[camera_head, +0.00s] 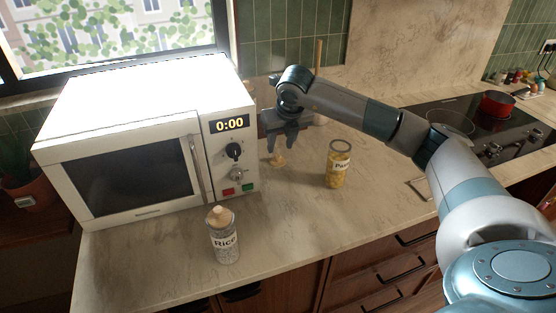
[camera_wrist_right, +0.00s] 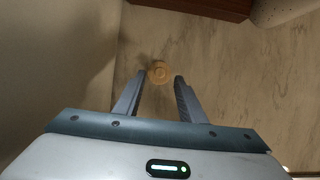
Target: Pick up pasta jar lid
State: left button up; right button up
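The pasta jar lid (camera_head: 278,159), a small tan wooden piece, lies on the counter right of the microwave. It also shows in the right wrist view (camera_wrist_right: 159,71), between and just beyond the fingertips. My right gripper (camera_head: 283,148) points down above the lid. Its two fingers are apart and empty in the right wrist view (camera_wrist_right: 160,78). The exact gap in height to the lid is hard to tell. The pasta jar (camera_head: 337,168) stands upright to the right, its top open, with yellow pasta inside. My left gripper is not in view.
A white microwave (camera_head: 150,110) stands close left of my right gripper. A rice jar (camera_head: 224,242) with a wooden lid stands near the counter's front edge. A black cooktop (camera_head: 455,122) with a red pot (camera_head: 497,104) is at the right. The counter (camera_head: 285,215) between the jars is clear.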

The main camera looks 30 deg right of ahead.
aim_at(278, 155)
jog(key=shift+w+f+p, duration=0.15)
jog(key=shift+f+p, duration=0.35)
jog(key=shift+w+d+f+p, duration=0.1)
jog(key=shift+f+p, duration=0.25)
jog(key=shift+p+x, duration=0.5)
jog(key=shift+x, duration=0.6)
jog(key=shift+w+f, duration=0.15)
jog(key=shift+f, duration=0.5)
grip_shut()
